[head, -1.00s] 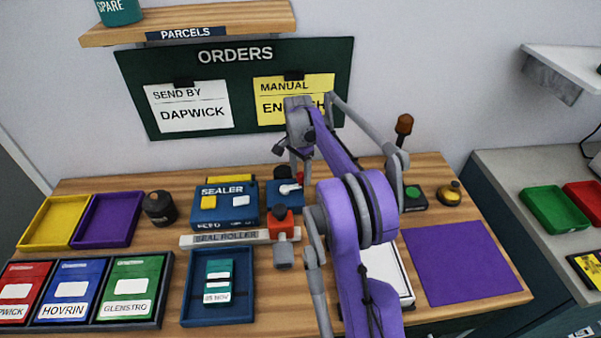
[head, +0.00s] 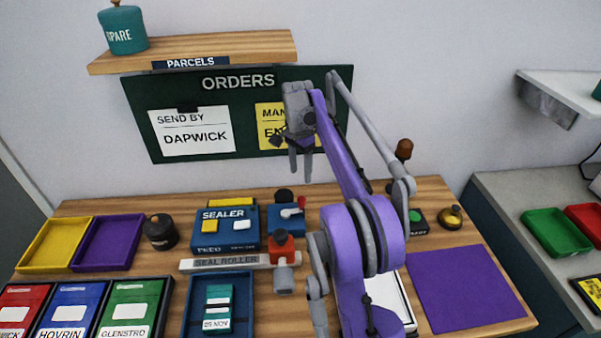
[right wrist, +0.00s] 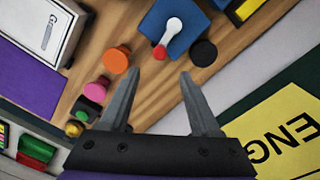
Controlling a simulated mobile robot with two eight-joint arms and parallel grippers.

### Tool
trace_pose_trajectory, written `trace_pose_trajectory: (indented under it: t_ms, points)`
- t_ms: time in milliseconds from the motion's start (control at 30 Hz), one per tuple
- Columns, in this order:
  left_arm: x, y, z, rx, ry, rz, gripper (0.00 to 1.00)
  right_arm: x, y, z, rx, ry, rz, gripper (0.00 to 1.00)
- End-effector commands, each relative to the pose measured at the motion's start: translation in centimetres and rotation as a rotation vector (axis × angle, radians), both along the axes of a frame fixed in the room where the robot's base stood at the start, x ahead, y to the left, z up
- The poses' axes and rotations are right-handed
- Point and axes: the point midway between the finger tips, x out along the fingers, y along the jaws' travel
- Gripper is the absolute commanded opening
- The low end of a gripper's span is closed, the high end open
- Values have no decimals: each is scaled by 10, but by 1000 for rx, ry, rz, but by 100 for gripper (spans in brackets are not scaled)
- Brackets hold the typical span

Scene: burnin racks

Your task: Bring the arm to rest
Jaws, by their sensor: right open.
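My right arm is purple and grey and rises from the bottom of the head view. Its gripper (head: 301,163) hangs above the back of the table, in front of the orders board (head: 245,148). In the right wrist view the two fingers (right wrist: 160,95) are spread apart with nothing between them. My left gripper does not show.
The wooden table (head: 440,190) holds a blue sealer (head: 225,230), a seal roller (head: 225,263), a dark blue tray (head: 190,305), a purple mat (head: 465,287) and yellow (head: 45,245) and purple trays (head: 107,242). A shelf (head: 220,48) hangs above the board.

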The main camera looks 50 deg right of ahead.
Motion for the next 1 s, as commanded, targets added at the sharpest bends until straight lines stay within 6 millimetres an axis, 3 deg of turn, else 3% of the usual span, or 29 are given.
trace_pose_trajectory:
  t_ms: [367, 500, 567, 767, 1000]
  points:
    - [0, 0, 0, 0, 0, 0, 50, 0, 0, 0, 0, 0, 0, 64]
    - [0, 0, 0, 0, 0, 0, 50, 0, 14, 3, -6, -12, 48, 64]
    - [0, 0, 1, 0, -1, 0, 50, -1, 30, 5, -13, -25, 108, 64]
    - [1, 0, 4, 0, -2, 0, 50, -18, 116, 11, -64, -104, 441, 64]
    - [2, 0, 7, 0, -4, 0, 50, -71, 214, -6, -147, -206, 883, 64]
